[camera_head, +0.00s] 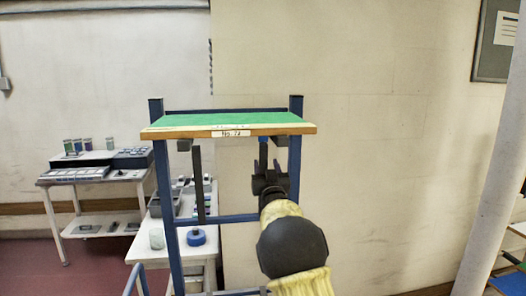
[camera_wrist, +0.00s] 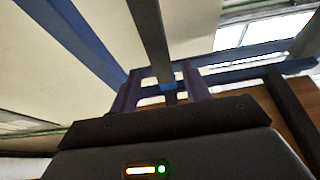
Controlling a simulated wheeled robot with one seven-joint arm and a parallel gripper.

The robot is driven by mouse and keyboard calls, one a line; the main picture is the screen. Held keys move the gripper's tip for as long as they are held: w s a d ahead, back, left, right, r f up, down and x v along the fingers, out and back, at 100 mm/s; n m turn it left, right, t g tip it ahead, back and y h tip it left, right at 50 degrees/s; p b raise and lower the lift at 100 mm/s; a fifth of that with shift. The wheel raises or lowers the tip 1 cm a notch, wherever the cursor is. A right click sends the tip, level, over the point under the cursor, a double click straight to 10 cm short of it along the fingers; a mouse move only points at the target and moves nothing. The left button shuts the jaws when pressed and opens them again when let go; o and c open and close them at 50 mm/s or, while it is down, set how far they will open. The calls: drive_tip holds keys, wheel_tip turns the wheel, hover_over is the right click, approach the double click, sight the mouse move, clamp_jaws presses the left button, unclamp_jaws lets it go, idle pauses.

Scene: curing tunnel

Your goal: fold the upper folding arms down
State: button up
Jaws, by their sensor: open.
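A blue upright rack (camera_head: 168,200) stands ahead in the head view. A dark bar (camera_head: 198,185), apparently the left folding arm, hangs down under its top. At the right, a dark bar with a blue part (camera_head: 263,143) shows just under the top; this seems to be the right folding arm. My gripper (camera_head: 264,162) is open and raised just below it. In the wrist view, a long dark bar (camera_wrist: 150,35) runs down to a blue piece between the fingers of my gripper (camera_wrist: 160,88). Whether the fingers touch it I cannot tell.
A green-topped board (camera_head: 230,120) with a number label lies across the rack top, close above my gripper. A white table (camera_head: 150,225) with boxes stands behind the rack. Another bench (camera_head: 95,175) with jars is at the left. A pale post (camera_head: 495,160) stands right.

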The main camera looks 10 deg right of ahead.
sight(264, 157)
drive_tip(key=shift+p+x, duration=1.3)
drive_tip(key=shift+x, duration=1.55)
drive_tip(key=shift+a, duration=0.1)
drive_tip(key=shift+r, duration=0.1)
clamp_jaws()
